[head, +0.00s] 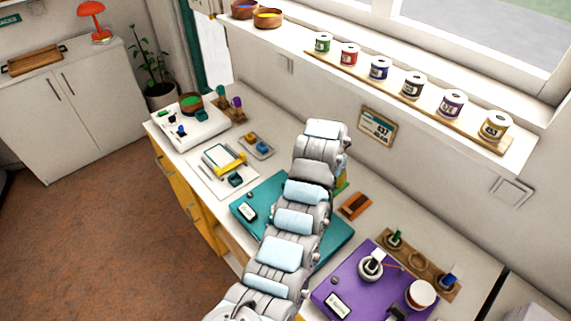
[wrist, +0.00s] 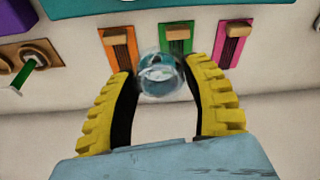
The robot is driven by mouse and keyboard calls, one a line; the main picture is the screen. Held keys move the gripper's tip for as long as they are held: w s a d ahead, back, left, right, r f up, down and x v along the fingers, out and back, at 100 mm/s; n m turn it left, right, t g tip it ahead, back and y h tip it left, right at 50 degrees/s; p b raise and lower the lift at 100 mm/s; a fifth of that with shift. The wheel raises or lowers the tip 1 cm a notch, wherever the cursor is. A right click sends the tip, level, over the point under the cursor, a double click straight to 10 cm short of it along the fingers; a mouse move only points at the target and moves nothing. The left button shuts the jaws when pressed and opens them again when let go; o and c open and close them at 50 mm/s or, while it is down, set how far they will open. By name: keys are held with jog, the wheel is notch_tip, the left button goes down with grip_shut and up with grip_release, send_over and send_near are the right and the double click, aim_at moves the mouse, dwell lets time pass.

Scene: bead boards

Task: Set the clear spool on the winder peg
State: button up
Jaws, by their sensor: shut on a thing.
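My gripper (wrist: 163,85) has yellow ribbed fingers closed on the clear spool (wrist: 160,85), a see-through rounded piece held at the fingertips. It is above a pale surface, apart from the coloured cards beyond it. In the head view my arm hides the gripper and spool. A purple board (head: 326,283) at the lower right bears a white round fitting (head: 371,267) and a white-topped drum (head: 421,294). I cannot tell which part is the winder peg. The purple board's corner also shows in the wrist view (wrist: 12,14).
A teal board (head: 246,204) lies under my arm. Orange (wrist: 121,48), green (wrist: 175,46) and pink (wrist: 232,45) cards with wooden blocks lie beyond the fingers. A wooden rack (head: 438,272) stands behind the purple board. Several labelled spools line the sill; a white board (head: 190,136) sits far left.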

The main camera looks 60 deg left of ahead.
jog(key=n, duration=0.2)
send_over(283, 183)
jog(key=shift+a+r+y, duration=0.15)
jog(key=shift+r+y, duration=0.15)
jog(key=shift+r, duration=0.05)
jog(key=shift+f+b, duration=1.05)
jog(key=shift+f, duration=1.75)
jog(key=shift+w+f, duration=0.1)
jog(key=shift+f, duration=0.2)
jog(key=shift+f, duration=0.35)
jog(key=shift+f, duration=0.45)
jog(key=shift+f, duration=0.35)
jog(key=shift+f, duration=0.45)
jog(key=o, duration=1)
jog(key=shift+c, duration=0.2)
